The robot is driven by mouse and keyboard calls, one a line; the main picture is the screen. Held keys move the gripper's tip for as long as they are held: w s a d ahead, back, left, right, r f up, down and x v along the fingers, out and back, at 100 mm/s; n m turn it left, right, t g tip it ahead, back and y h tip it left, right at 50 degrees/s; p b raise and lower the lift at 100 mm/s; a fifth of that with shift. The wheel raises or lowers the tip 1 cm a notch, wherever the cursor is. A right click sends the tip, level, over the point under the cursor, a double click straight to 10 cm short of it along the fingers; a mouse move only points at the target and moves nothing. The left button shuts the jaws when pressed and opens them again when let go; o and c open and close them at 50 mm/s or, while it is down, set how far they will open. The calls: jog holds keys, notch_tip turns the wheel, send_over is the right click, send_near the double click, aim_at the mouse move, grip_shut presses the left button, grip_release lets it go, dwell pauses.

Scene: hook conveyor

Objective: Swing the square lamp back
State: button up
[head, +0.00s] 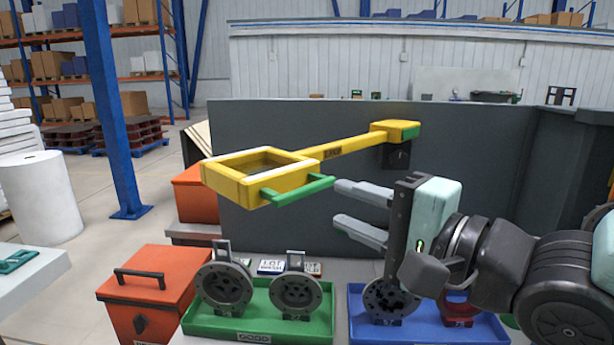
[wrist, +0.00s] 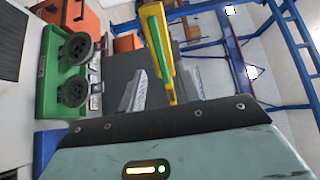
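The square lamp (head: 245,190) is a yellow frame with a white top edge, on a yellow arm that runs back and right to a yellow mount (head: 395,130) at the grey wall. Its green handle (head: 298,190) sticks out from the frame toward my gripper. My gripper (head: 338,203) is open, its two grey fingers pointing left, with nothing visible between them. The fingertips are just right of the handle's end, apart from it in the picture. In the wrist view the green handle (wrist: 157,48) is ahead, beyond the fingers (wrist: 162,92). Exact depth is unclear.
Below stand a green tray (head: 260,325) with two round metal parts and a blue tray (head: 490,333) with more parts under my gripper. An orange box (head: 150,290) with a black handle stands left. The grey wall (head: 300,120) rises behind the lamp.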

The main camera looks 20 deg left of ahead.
aim_at(310, 193)
jog(key=p+x, duration=0.1)
jog(key=x, duration=0.7)
grip_shut()
